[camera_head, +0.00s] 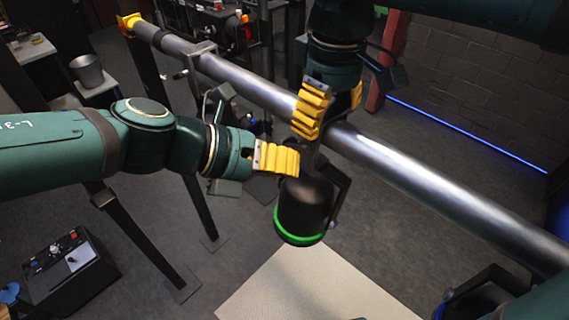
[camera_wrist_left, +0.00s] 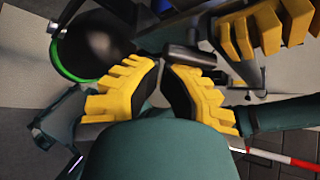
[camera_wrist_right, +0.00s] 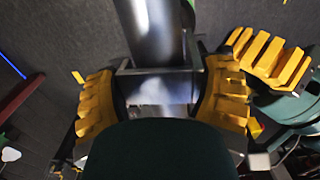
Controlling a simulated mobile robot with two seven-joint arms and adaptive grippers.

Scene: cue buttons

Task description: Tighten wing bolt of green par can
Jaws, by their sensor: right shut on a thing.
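The green par can (camera_head: 303,208) is a black can with a green rim, hanging below the silver pipe (camera_head: 400,172). In the left wrist view its green-rimmed can (camera_wrist_left: 92,48) is at upper left. My right gripper (camera_head: 312,110) reaches in from above and is shut on the can's clamp, a square metal bracket (camera_wrist_right: 158,85) at the pipe. My left gripper (camera_head: 292,160) is just above the can's body, its fingers a narrow gap apart. A dark rounded part (camera_wrist_left: 188,55) lies just beyond its fingertips; contact is unclear. I cannot make out the wing bolt.
The pipe runs from a stand with a yellow top (camera_head: 128,22) to the lower right. Another clamp (camera_head: 195,58) sits on it further left. A black control box (camera_head: 68,268) is at lower left, a metal bucket (camera_head: 87,70) at upper left. A pale board (camera_head: 310,290) lies below.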

